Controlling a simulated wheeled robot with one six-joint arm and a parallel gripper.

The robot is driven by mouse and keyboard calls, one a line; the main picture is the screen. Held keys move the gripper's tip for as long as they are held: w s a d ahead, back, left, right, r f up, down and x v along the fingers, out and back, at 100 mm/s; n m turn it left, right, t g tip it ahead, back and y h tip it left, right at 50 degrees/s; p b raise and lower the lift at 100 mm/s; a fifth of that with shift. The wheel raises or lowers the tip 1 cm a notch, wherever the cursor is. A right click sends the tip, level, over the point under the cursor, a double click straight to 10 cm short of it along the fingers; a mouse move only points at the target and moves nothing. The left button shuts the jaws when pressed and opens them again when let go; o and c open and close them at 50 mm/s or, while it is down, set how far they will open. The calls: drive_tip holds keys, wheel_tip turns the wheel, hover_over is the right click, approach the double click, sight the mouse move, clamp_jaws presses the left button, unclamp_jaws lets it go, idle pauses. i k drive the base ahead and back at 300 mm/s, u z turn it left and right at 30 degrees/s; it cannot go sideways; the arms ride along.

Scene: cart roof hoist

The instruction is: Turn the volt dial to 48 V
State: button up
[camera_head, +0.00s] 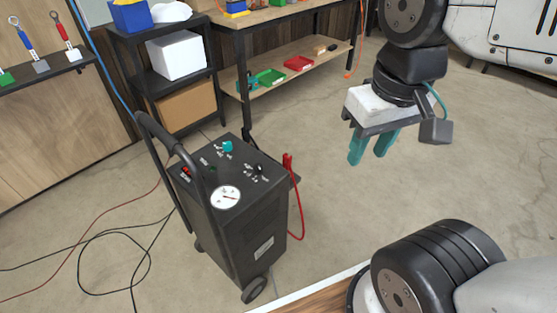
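A black wheeled charger cart (245,235) stands on the floor left of centre. Its top panel carries a teal knob (227,147) near the far edge and a black knob (258,168) near the right edge, both with small white markings around them. The markings are too small to read, so I cannot tell which knob is the volt dial or where it points. A round white gauge (226,196) is at the panel's near side. My gripper (370,155), with teal fingers, hangs in the air to the right of the cart, apart from it. Its fingers are spread with nothing between them.
The cart's black handle (170,145) rises over the panel's left side. A red clamp (288,163) and cable hang at its right. Cables (120,235) lie on the floor at left. A shelf (155,80) and workbench (290,15) stand behind. Floor right of the cart is clear.

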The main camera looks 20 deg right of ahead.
sight(259, 169)
drive_tip(key=z, duration=0.4)
drive_tip(key=i, duration=0.55)
drive_tip(key=u, duration=1.2)
